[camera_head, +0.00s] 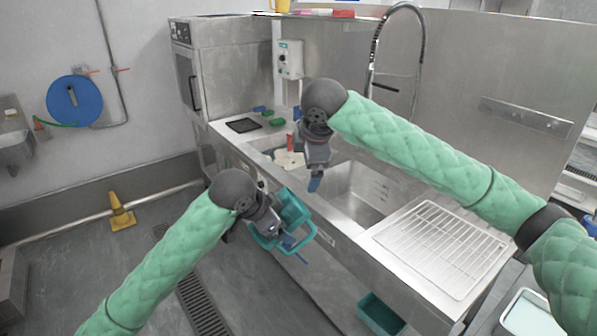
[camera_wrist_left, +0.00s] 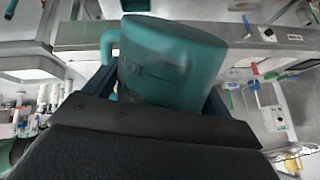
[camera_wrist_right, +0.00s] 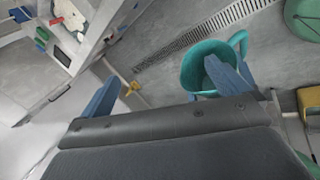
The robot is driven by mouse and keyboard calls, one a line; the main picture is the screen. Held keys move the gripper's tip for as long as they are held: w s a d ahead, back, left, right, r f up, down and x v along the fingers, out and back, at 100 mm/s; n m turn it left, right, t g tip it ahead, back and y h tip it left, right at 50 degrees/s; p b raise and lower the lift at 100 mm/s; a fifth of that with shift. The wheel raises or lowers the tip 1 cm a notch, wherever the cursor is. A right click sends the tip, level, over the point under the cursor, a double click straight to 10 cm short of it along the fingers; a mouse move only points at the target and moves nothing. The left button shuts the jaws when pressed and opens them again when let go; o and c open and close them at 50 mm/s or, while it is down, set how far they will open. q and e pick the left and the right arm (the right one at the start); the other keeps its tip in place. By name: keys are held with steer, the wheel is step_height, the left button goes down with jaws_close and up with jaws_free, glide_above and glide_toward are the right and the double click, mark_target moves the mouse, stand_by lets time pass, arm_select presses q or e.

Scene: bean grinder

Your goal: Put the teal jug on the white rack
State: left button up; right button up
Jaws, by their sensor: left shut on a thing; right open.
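The teal jug (camera_head: 294,208) is held off the floor in front of the sink counter, tilted, with its handle towards the lower left. My left gripper (camera_head: 291,243) is shut on it; in the left wrist view the jug (camera_wrist_left: 172,62) fills the space between the blue fingers. My right gripper (camera_head: 315,183) is open and empty, pointing down over the counter's front side, above and right of the jug. In the right wrist view the jug's open mouth (camera_wrist_right: 205,62) shows behind one blue finger. The white rack (camera_head: 440,247) lies empty on the counter, right of the sink basin.
The empty sink basin (camera_head: 355,193) lies between the right gripper and the rack. A tall faucet (camera_head: 374,55) rises behind it. Small green containers (camera_head: 274,120) and a black mat (camera_head: 243,125) are at the counter's far left. A teal bin (camera_head: 380,314) stands low in front.

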mark_target(293, 208)
steer(key=s+a+r+n+g, duration=0.2)
steer(key=s+n+g, duration=0.15)
steer(key=s, duration=0.35)
steer(key=shift+t, duration=0.45)
steer(key=x, duration=1.2)
steer(key=shift+f, duration=0.15)
steer(key=c, duration=0.8)
arm_select(q)
steer(key=o, duration=1)
arm_select(e)
steer(key=shift+c, duration=0.3)
arm_select(q)
steer(key=shift+r, duration=0.1)
